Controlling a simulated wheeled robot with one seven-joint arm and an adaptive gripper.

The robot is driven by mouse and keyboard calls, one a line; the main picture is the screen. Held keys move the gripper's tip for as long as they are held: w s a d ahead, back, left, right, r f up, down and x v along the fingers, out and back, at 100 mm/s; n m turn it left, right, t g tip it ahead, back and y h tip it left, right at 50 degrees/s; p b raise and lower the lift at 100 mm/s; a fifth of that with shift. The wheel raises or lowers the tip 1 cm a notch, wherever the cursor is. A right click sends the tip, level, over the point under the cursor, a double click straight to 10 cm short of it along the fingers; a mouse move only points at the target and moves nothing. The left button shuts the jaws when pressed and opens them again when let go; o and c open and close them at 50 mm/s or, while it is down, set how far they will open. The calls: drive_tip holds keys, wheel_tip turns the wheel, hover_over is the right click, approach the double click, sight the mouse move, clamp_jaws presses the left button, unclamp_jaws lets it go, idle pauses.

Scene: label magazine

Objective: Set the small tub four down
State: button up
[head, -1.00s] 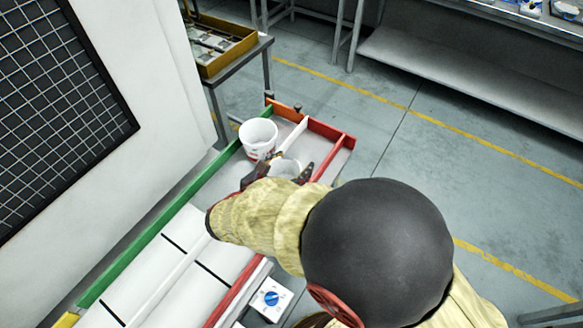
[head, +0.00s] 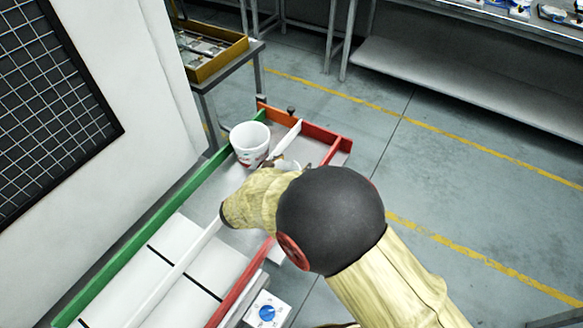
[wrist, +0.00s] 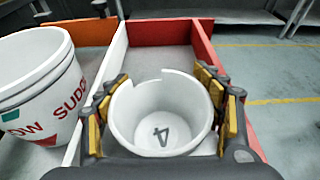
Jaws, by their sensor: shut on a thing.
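The small tub four (wrist: 160,118) is white, with a dark 4 on its inside bottom and a notch in its rim. My gripper (wrist: 165,112) is shut on it, with yellow-padded fingers on its left and right sides. The tub is upright over the right lane, between the white divider and the red wall. I cannot tell whether its base touches the lane floor. In the head view only a bit of the tub (head: 288,165) shows; my arm hides most of it and the gripper.
A larger white tub (head: 250,141) with red lettering stands in the left lane, close beside the white divider (wrist: 115,62). A red wall (wrist: 205,45) bounds the right lane, which is clear beyond the small tub. A green wall (head: 150,225) bounds the left side.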

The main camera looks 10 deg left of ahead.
drive_tip(key=shift+f, duration=0.15)
drive_tip(key=o, duration=0.5)
drive_tip(key=shift+o, duration=0.2)
drive_tip(key=p+v, duration=0.4)
drive_tip(key=v, duration=0.8)
drive_tip(key=shift+p, duration=0.3)
